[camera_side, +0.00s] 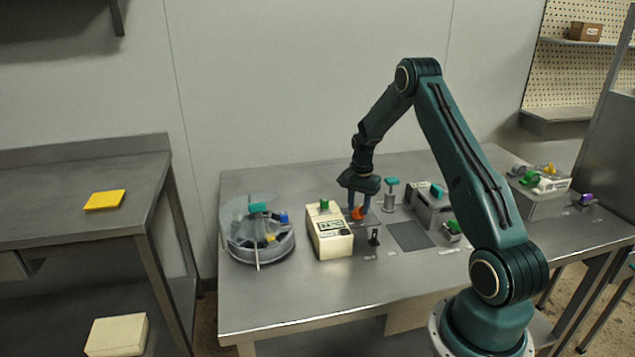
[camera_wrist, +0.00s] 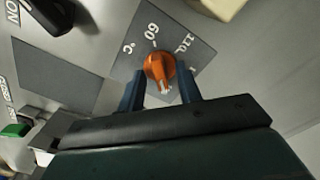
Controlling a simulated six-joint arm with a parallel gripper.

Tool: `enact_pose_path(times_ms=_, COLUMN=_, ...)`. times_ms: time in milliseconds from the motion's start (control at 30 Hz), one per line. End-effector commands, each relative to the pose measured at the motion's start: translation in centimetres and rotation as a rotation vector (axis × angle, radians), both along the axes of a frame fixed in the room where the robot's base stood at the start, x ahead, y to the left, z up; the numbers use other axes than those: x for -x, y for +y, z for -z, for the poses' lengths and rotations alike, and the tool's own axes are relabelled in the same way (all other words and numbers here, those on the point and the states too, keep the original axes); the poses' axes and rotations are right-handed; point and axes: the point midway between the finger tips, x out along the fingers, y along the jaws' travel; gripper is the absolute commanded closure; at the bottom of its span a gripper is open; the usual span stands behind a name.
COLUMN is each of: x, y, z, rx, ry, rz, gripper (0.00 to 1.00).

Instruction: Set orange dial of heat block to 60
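The orange dial (camera_wrist: 159,68) sits on a dark square plate (camera_wrist: 135,62) with white print. A "60" mark with a tick is on the plate on the side away from my gripper. The dial's white pointer mark faces toward my gripper, roughly opposite the "60". The dial also shows in the side view (camera_side: 357,213), low under my fingers. My gripper (camera_side: 359,203) points down over it. In the wrist view the two blue fingers (camera_wrist: 160,84) stand apart, one on each side of the dial, with narrow gaps. Other marks on the plate are partly hidden by the fingers.
A cream device with a green knob (camera_side: 329,232) stands left of the dial, with a round rotor unit (camera_side: 259,240) beyond it. A small black switch (camera_side: 374,236) is close in front. A teal-topped post (camera_side: 391,194) and a grey device (camera_side: 429,208) stand to the right.

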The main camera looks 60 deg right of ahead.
Motion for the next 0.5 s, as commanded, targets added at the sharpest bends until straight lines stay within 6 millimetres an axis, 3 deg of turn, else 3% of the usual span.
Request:
enact_pose_path(times_ms=167, x=0.00, y=0.00, z=0.00, rx=0.000, ry=0.000, rz=0.000, gripper=0.65)
enact_pose_path(times_ms=367, x=-0.01, y=-0.01, z=-0.02, rx=0.000, ry=0.000, rz=0.000, gripper=1.00)
enact_pose_path(times_ms=500, x=-0.01, y=-0.01, z=-0.03, rx=0.000, ry=0.000, rz=0.000, gripper=1.00)
